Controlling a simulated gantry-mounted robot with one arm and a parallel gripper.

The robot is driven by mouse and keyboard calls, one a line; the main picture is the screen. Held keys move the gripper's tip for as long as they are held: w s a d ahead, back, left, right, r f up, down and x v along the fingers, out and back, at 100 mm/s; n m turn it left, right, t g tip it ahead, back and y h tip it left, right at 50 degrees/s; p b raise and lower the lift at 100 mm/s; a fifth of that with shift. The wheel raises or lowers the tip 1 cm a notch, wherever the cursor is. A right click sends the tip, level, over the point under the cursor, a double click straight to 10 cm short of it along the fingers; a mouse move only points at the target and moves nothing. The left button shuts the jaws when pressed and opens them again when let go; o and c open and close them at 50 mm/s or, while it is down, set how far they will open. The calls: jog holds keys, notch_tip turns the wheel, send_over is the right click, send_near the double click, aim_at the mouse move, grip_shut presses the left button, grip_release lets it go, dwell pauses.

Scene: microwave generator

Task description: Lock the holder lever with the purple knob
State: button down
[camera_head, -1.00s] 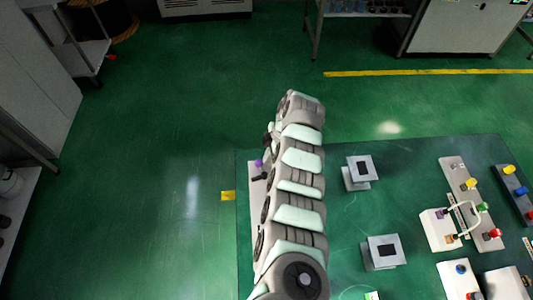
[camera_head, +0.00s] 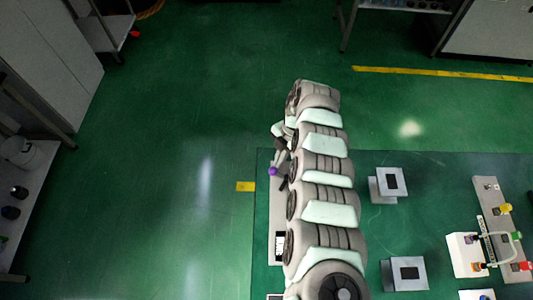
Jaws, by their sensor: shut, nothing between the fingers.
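The purple knob (camera_head: 272,171) shows at the left edge of a narrow grey holder plate (camera_head: 277,215) on the left side of the green table. A dark lever part (camera_head: 283,185) shows just right of the knob. My arm covers the right side of the holder and most of the lever. My gripper (camera_head: 281,161) shows partly, left of the arm's far end. It points down close to the knob and is shut with nothing held. I cannot tell whether it touches the knob.
Two grey blocks with dark squares (camera_head: 391,181) (camera_head: 408,273) stand right of my arm. A module with coloured knobs (camera_head: 466,255) stands further right.

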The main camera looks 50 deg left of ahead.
jog(key=shift+s, duration=0.5)
dwell(0.5)
jog(key=p+v, duration=0.1)
jog(key=v, duration=0.9)
jog(key=shift+a, duration=0.35)
